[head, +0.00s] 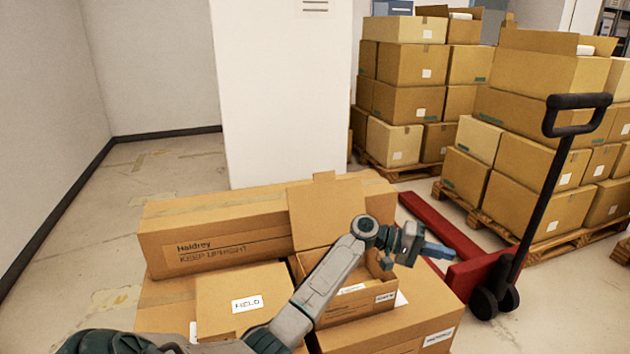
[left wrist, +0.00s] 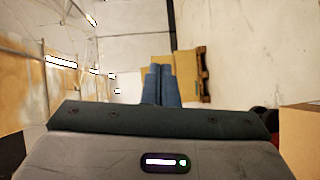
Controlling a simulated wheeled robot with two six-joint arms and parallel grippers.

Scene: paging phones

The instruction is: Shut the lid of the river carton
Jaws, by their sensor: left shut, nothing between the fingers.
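An open carton (head: 343,307) sits in the middle of the box stack in the head view, with its lid (head: 313,214) standing up at the back. Its labels are too small to read, so I cannot tell for sure that it is the river carton. My left arm crosses in front of it and hides part of its opening. My left gripper (head: 440,253) is shut and empty, to the right of the carton and its raised lid. Its blue fingers also show together in the left wrist view (left wrist: 161,72). My right gripper is not in view.
A closed carton marked FIELD (head: 235,290) stands left of the open one. A long box marked Haldrey (head: 205,249) lies behind. A red pallet jack (head: 455,240) with a black handle (head: 552,180) and stacked boxes (head: 525,75) stand right. Floor at left is free.

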